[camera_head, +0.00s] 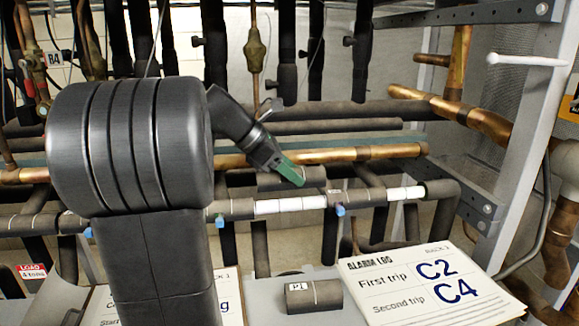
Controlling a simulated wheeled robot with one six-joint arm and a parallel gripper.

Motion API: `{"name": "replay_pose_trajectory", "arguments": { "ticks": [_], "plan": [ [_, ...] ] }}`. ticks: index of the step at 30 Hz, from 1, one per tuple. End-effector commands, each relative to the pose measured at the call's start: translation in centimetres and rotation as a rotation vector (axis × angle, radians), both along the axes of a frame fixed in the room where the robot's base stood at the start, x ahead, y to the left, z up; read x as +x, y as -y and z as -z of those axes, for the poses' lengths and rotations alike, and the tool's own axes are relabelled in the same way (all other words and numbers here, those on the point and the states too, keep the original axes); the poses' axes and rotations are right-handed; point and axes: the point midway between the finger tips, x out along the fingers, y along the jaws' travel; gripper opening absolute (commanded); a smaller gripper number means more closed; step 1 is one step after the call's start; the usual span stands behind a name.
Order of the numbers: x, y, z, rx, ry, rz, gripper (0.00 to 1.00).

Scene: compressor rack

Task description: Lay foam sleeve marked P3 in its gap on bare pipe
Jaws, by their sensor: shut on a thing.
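My gripper (289,171), with green fingertips, is shut on a short dark foam sleeve (312,175). The sleeve lies roughly level, above and apart in the picture from the front pipe; no marking on it is readable, so I cannot confirm P3. The front pipe (240,209) has dark foam with white bare stretches: a longer one (290,205) just below the held sleeve and a shorter one (406,193) to the right. The pipe's part behind my arm is hidden. Another dark sleeve, marked P1 (313,297), lies on the grey surface below.
A copper pipe (372,153) runs behind the held sleeve. Blue clips (340,210) hang at the front pipe. Vertical dark pipes (362,60) stand behind. An alarm log sheet (425,285) lies at the front right. A grey rack post (530,130) stands at the right.

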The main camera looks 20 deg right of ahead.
Motion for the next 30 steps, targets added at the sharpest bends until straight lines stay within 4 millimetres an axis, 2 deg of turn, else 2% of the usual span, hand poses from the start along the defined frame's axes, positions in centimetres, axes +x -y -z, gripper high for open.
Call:
{"name": "replay_pose_trajectory", "arguments": {
  "ticks": [1,6,8,30],
  "plan": [
    [0.0,0.1,1.1,0.000,0.001,0.001,0.26],
    [-0.1,0.3,2.6,0.000,0.001,0.000,0.26],
    [-0.1,0.3,1.9,0.000,0.001,0.000,0.26],
    [0.0,0.3,1.9,0.000,0.000,0.000,0.26]
  ]
}}
